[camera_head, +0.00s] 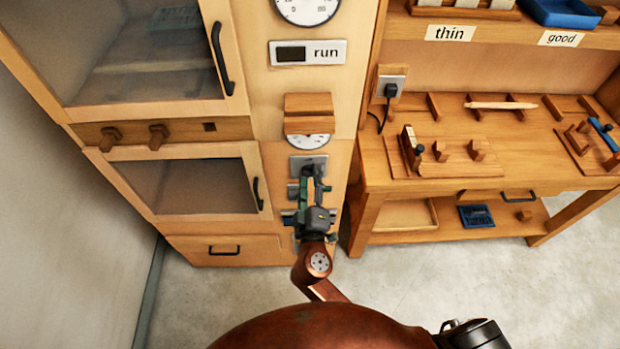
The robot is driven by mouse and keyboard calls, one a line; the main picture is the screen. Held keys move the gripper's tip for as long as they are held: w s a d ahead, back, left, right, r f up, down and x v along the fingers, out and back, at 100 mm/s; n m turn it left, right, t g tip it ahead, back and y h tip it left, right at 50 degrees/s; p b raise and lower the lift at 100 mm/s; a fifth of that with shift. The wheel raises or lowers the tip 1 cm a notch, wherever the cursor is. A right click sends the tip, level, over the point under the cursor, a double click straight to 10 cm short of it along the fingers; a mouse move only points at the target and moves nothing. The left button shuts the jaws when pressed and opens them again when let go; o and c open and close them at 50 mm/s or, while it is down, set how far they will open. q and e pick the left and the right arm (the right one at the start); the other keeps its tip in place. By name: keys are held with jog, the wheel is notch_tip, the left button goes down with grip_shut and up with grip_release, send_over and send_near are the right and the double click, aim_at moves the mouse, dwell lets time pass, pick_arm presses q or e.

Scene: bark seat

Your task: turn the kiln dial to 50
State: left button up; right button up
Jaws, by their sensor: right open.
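A wooden block (309,108) sticks out from the pale kiln panel and hides most of a white dial (307,141). Only the dial's lower rim shows, and its setting cannot be read. A second white round scale (307,8) is cut off by the top edge; its pointer is not clear. My right gripper (313,172) is open, just below the half-hidden dial, in front of a grey plate (308,165) on the panel. Its fingers point up in the picture, with nothing seen between them. My left gripper is out of view.
A "run" sign (307,52) with a dark window sits above the block. Glass-fronted cabinet doors (190,187) stand to the left. A wooden workbench (375,170) with jigs and a plugged-in cord (391,92) stands to the right. Floor in front is clear.

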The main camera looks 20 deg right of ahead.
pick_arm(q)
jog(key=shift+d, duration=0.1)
pick_arm(e)
jog(key=v, duration=1.2)
